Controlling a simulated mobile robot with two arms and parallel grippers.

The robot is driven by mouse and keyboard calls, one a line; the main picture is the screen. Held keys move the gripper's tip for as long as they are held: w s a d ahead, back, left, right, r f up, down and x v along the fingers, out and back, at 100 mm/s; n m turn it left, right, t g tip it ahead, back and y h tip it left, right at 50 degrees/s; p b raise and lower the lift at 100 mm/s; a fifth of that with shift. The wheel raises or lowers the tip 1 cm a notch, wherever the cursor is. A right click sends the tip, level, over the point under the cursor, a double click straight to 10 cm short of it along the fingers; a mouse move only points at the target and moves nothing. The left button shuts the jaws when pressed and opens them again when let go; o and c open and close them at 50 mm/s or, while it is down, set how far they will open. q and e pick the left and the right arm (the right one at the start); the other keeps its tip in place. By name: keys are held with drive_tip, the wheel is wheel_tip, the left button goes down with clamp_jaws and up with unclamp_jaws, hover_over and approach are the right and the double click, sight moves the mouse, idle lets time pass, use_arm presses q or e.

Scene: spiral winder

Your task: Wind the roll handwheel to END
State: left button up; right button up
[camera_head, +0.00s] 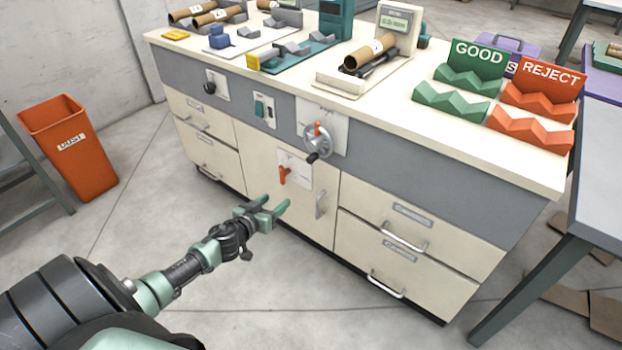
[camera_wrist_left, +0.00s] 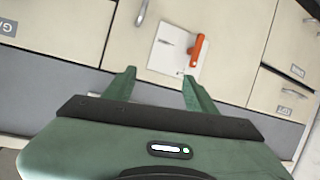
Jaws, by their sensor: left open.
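The roll handwheel (camera_head: 317,140) is a grey wheel on a white plate on the bench's grey front panel. It has an orange mark at its top and a dark knob (camera_head: 312,158) at its lower left. Any END marking is too small to read. My left gripper (camera_head: 276,203) is open and empty, in front of the cabinet door, below and left of the handwheel and apart from it. In the left wrist view its two fingers (camera_wrist_left: 158,85) point toward the door. The handwheel is not in the left wrist view. My right gripper is not in view.
An orange lever (camera_head: 283,174) on a white plate sits just below the handwheel; it also shows in the left wrist view (camera_wrist_left: 197,50). A door handle (camera_head: 320,204) and drawer handles (camera_head: 405,240) stick out nearby. An orange dust bin (camera_head: 72,148) stands left. Floor before the bench is clear.

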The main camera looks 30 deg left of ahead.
use_arm(q)
drive_tip(key=w+r+t+h+b, duration=0.2)
drive_tip(key=w+r+t+b, duration=0.1)
drive_tip(key=w+r+b, duration=0.25)
drive_tip(key=t+h+b, duration=0.1)
drive_tip(key=h, duration=0.1)
approach(311, 148)
drive_tip(key=w, duration=0.7)
drive_tip(key=w+d+b, duration=0.1)
drive_tip(key=w, duration=0.1)
drive_tip(key=shift+w, duration=0.1)
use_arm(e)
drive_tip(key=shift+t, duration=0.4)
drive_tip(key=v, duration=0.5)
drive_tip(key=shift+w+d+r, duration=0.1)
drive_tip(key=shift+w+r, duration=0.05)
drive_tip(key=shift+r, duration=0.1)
use_arm(q)
clamp_jaws()
